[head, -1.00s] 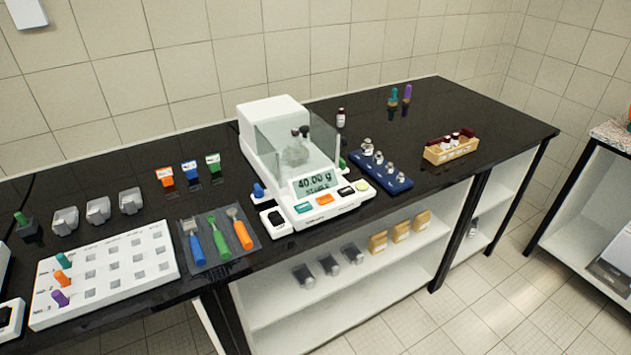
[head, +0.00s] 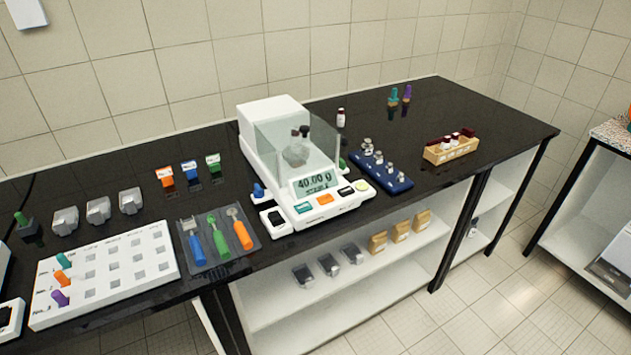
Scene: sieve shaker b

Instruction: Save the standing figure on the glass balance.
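The glass balance (head: 326,211) stands on the black bench in the middle of the head view. Its display (head: 317,183) reads 40.00 g, with a smaller line below that looks like STABLE. A teal button (head: 303,208), an orange button (head: 325,199) and a black-and-white button (head: 346,191) line its front panel. A pale round knob or button sits at the panel's right end. Behind the glass shield (head: 275,140) is a greyish object (head: 296,155) and a dark-topped piece; the glass blurs their shapes. Neither of my grippers is in view.
Left of the balance lie a tool mat (head: 257,240) with three coloured-handled tools and a white grid tray (head: 160,272) with coloured pegs. To its right are a blue weight rack (head: 400,186) and a wooden box (head: 432,157) of bottles. The far right bench is mostly clear.

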